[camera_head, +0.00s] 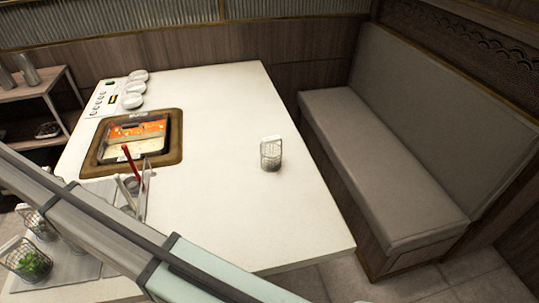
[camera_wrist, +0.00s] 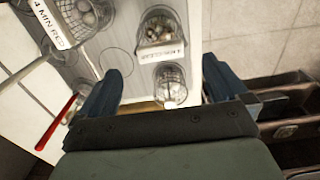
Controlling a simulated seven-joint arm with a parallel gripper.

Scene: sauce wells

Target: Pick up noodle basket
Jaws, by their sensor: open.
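In the wrist view, my gripper (camera_wrist: 162,70) has its two dark blue fingers wide apart. A wire basket with pale contents (camera_wrist: 171,88) shows between the fingers, partly hidden by the gripper body; I cannot tell how far below it is. A second wire basket with round pale contents (camera_wrist: 160,24) stands just beyond it. A third basket (camera_wrist: 88,16) is at the upper left. In the head view, a lone wire basket with a white top piece (camera_head: 271,155) stands upright on the white table. My arm crosses the lower left; the gripper is out of that view.
More wire baskets, one with green contents (camera_head: 33,265), stand at the lower left, partly behind my arm. A sunken brown-rimmed pot (camera_head: 93,158) holds red and pale soup. A red utensil (camera_wrist: 56,124) lies left. The white table (camera_head: 235,100) is mostly clear; a bench (camera_head: 380,165) is right.

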